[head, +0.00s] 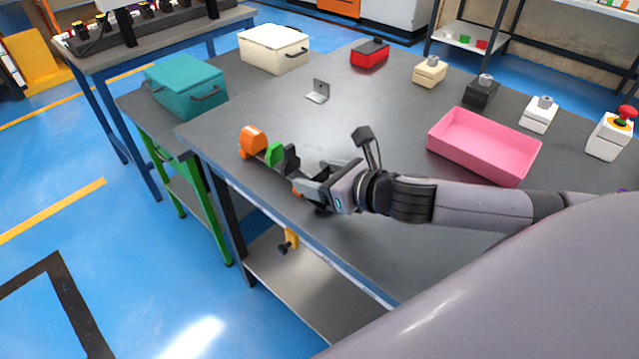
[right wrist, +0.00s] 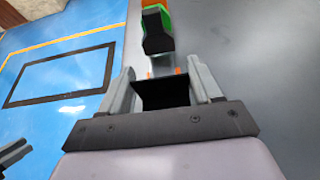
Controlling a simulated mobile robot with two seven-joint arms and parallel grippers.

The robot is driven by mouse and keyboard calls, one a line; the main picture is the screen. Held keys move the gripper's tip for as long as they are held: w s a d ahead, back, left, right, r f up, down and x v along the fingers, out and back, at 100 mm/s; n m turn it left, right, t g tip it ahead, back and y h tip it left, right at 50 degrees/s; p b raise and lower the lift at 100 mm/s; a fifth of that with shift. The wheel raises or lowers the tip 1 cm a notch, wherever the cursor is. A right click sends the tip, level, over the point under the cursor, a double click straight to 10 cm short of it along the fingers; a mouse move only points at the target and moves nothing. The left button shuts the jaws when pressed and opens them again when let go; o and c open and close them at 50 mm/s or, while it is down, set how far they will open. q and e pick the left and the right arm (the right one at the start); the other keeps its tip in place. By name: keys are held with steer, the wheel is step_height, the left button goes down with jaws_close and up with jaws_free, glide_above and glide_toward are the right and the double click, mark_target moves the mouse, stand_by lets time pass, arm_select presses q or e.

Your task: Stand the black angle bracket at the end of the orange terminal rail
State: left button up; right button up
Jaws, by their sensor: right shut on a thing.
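The terminal rail (head: 262,159) lies near the table's left edge. It carries an orange block (head: 253,141), a green block (head: 274,154) and a black block (head: 290,160). A bit of orange also shows close to my right gripper. My right gripper (head: 316,190) is at the rail's near end, low over the table. In the right wrist view its fingers are shut on a black piece, which I take for the black angle bracket (right wrist: 162,94); the green block (right wrist: 165,20) and a black block (right wrist: 157,42) show just beyond it. In the head view the held piece is mostly hidden.
A grey angle piece (head: 318,92) stands farther back on the table (head: 370,110). A pink tray (head: 484,147) is to the right. A red box (head: 370,53) and several small devices line the back. A teal case (head: 186,84) and a cream case (head: 274,48) are at the left.

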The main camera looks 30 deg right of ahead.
steer(key=shift+f, duration=0.7)
steer(key=shift+f, duration=0.1)
steer(key=o, duration=1.1)
steer(key=b+v, duration=0.1)
steer(key=v, duration=0.9)
steer(key=shift+s+d, duration=0.2)
steer(key=shift+s+d+r+b, duration=0.1)
steer(key=shift+s+r+b, duration=0.2)
steer(key=shift+s+r, duration=0.3)
steer(key=shift+s+f, duration=0.1)
